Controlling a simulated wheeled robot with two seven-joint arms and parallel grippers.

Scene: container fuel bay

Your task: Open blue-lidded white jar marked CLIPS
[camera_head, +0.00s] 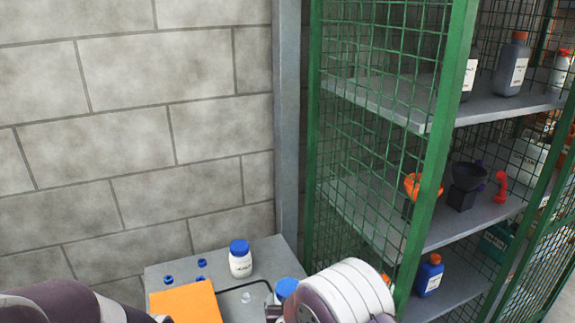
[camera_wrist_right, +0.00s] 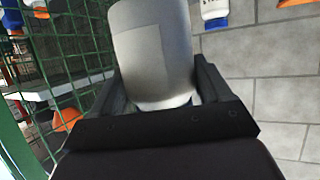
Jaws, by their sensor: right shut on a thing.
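A white jar with a blue lid (camera_head: 240,262) stands upright on the grey table; its label is too small to read in the head view. A second blue lid (camera_head: 286,287) shows beside my right wrist, with what is under it mostly hidden. In the right wrist view my right gripper (camera_wrist_right: 157,85) is shut on a pale grey-white container (camera_wrist_right: 155,50), one finger on each side. The side of it that I see has no readable lettering. My left arm enters at the lower left of the head view; its gripper is out of the picture.
An orange flat piece (camera_head: 186,303) lies on the table (camera_head: 215,262), with several small blue parts (camera_head: 201,263) behind it. A green mesh cage with shelves (camera_head: 445,228) of bottles and funnels stands close on the right. A block wall (camera_head: 130,130) is behind.

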